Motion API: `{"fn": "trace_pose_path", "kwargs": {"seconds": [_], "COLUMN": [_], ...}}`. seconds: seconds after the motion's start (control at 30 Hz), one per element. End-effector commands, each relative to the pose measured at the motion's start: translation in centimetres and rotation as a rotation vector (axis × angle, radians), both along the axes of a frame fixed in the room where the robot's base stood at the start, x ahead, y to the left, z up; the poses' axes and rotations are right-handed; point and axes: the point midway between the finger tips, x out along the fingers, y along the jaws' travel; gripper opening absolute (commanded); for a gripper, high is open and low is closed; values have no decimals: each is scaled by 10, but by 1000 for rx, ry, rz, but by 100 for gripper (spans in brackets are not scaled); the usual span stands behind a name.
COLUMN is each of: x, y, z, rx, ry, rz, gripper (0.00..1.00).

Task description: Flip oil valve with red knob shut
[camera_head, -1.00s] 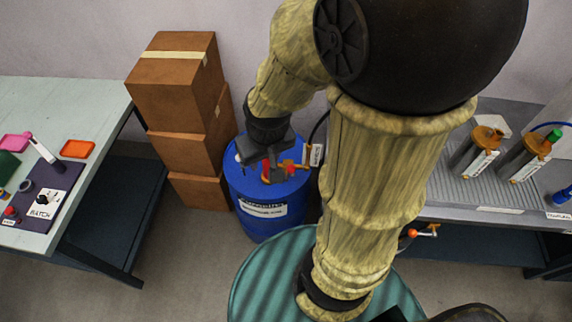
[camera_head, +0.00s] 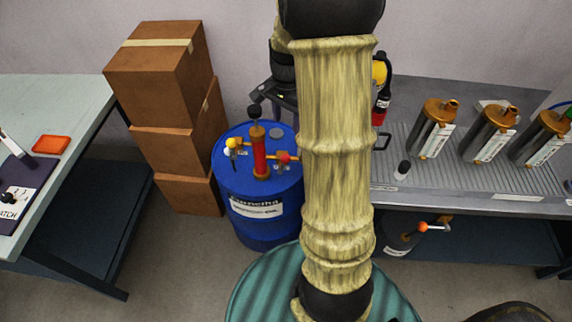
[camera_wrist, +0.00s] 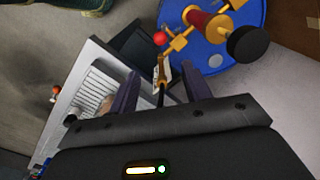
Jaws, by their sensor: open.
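The blue oil drum (camera_head: 256,222) stands behind the green striped drum. On its lid is a pump with a red cylinder (camera_head: 260,158) and a black knob on top. The red-knob valve (camera_head: 284,158) is on the pump's right side, and a yellow-knob valve (camera_head: 231,143) is on its left. The red knob also shows in the wrist view (camera_wrist: 160,38), beyond and above my fingers, apart from them. My gripper (camera_wrist: 162,88) is open; an outlet pipe and dark hose appear between its fingers in the picture. In the head view my gripper (camera_head: 262,94) is above and behind the pump, partly hidden by my arm.
Stacked cardboard boxes (camera_head: 158,85) stand left of the blue drum. A grey workbench (camera_head: 470,180) with several metal canisters is at the right. A container with an orange-knob valve (camera_head: 423,227) sits below it. A table is at the far left.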

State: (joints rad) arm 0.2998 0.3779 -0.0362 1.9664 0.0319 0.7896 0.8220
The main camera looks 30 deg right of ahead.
Motion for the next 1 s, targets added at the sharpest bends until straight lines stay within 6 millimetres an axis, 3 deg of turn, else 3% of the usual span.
{"fn": "trace_pose_path", "kwargs": {"seconds": [0.27, 0.47, 1.0], "x": [0, 0, 1], "y": [1, 1, 2], "z": [1, -13, -106], "rx": [-1, 0, 0], "ry": [-1, 0, 1], "rz": [5, 6, 7], "gripper": [49, 49, 49]}}
